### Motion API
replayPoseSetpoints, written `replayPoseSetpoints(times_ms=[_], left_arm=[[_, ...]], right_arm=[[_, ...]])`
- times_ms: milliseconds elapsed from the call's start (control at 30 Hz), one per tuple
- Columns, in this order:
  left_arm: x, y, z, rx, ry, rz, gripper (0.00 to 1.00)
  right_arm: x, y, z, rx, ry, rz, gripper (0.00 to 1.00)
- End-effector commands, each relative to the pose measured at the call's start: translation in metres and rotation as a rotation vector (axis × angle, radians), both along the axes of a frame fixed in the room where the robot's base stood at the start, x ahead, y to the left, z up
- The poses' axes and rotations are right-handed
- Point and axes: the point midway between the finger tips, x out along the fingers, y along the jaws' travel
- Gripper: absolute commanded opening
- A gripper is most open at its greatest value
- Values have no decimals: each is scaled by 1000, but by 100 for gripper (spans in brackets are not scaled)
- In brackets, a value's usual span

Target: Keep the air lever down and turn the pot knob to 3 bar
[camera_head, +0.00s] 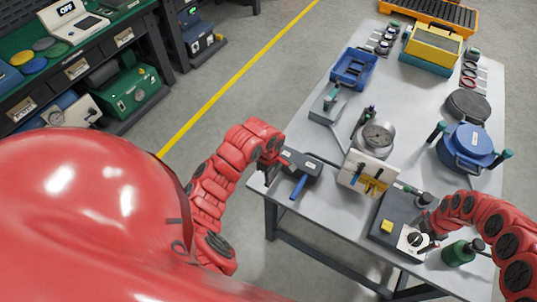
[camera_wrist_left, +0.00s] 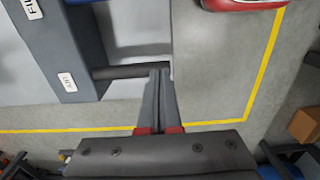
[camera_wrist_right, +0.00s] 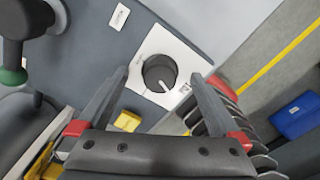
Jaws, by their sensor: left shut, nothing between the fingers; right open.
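A dark grey box (camera_head: 301,165) stands at the table's near left corner, with a blue handle (camera_head: 298,187). In the left wrist view, a dark rod-like lever (camera_wrist_left: 125,72) leaves this box beside a label reading AIR. My left gripper (camera_head: 276,158) is shut and empty, its fingertips (camera_wrist_left: 160,72) over the lever's outer end; I cannot tell whether they press on it. A black knob (camera_wrist_right: 159,73) with a white pointer sits on a white dial plate; it also shows in the head view (camera_head: 416,239). My right gripper (camera_wrist_right: 160,85) is open, one finger on each side of the knob.
A yellow button (camera_wrist_right: 128,121) lies close to the knob. A green bottle (camera_head: 458,253) stands right of the knob box. A blue pot (camera_head: 467,145) is further back.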

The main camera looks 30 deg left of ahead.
Motion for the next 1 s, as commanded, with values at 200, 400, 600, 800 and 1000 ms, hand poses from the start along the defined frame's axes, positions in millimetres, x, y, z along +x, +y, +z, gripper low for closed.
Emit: replayPoseSetpoints(times_ms=[200, 400, 600, 800, 1000], left_arm=[[0, 0, -11, -1, 0, 1, 0], [0, -1, -21, -2, -1, 0, 0], [0, -1, -31, -1, 0, -1, 0], [0, -1, -35, -2, 0, -1, 0], [0, -1, -37, -3, 1, 0, 0]], right_arm=[[0, 0, 0, 0, 0, 0, 100], [0, 0, 0, 0, 0, 0, 100], [0, 0, 0, 0, 0, 0, 100], [0, 0, 0, 0, 0, 0, 100], [0, 0, 0, 0, 0, 0, 100]])
